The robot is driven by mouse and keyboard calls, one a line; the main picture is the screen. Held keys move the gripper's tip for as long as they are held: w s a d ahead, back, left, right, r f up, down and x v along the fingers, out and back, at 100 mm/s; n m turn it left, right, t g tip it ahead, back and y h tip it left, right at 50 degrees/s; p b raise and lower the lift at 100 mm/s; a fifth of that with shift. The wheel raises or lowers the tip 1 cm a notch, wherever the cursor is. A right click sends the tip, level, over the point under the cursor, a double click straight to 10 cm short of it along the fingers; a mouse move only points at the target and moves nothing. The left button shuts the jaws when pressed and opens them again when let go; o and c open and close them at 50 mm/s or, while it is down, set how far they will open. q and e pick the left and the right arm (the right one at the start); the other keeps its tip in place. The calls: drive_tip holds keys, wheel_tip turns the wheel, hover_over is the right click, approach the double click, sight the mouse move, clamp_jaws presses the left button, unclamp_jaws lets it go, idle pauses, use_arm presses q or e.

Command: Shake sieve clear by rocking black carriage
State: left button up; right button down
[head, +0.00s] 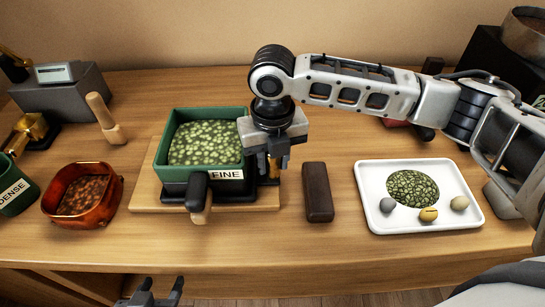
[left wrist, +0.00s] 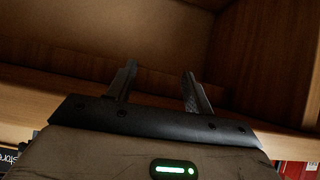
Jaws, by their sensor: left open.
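A green box labelled FINE (head: 230,180) is filled with speckled green pieces (head: 205,142) and stands on a wooden board (head: 150,194). A black part with a wooden grip (head: 198,192) is at its front; I cannot tell whether this is part of the black carriage. My right gripper (head: 273,163) points down at the box's right edge, over a brass-coloured part; its fingertips are too unclear to tell whether they grip anything. My left gripper (head: 150,293) is open and empty at the bottom, below the table's front edge. Its two spread fingers show in the left wrist view (left wrist: 158,88).
A dark block (head: 318,192) lies right of the board. A white tray (head: 420,224) holds green pieces and several small stones. An orange-brown bowl (head: 105,207), a wooden pestle-like tool (head: 105,118), a DENSE bin (head: 15,192) and a grey scale (head: 65,97) stand left.

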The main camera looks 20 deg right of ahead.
sight(248, 160)
drive_tip(key=a, duration=0.2)
drive_tip(key=w+a+p, duration=0.1)
drive_tip(key=a, duration=0.1)
drive_tip(key=shift+w+r, duration=0.1)
drive_tip(key=shift+r, duration=0.05)
use_arm(q)
drive_tip(key=shift+s+a, duration=0.1)
drive_tip(key=shift+s, duration=0.35)
use_arm(e)
drive_tip(key=shift+a, duration=0.2)
drive_tip(key=c, duration=1.1)
unclamp_jaws()
drive_tip(key=shift+w, duration=0.1)
drive_tip(key=shift+o, duration=0.2)
drive_tip(key=shift+a, duration=0.15)
use_arm(q)
drive_tip(key=shift+w+a, duration=0.1)
drive_tip(key=shift+w+r, duration=0.3)
drive_tip(key=shift+r, duration=0.05)
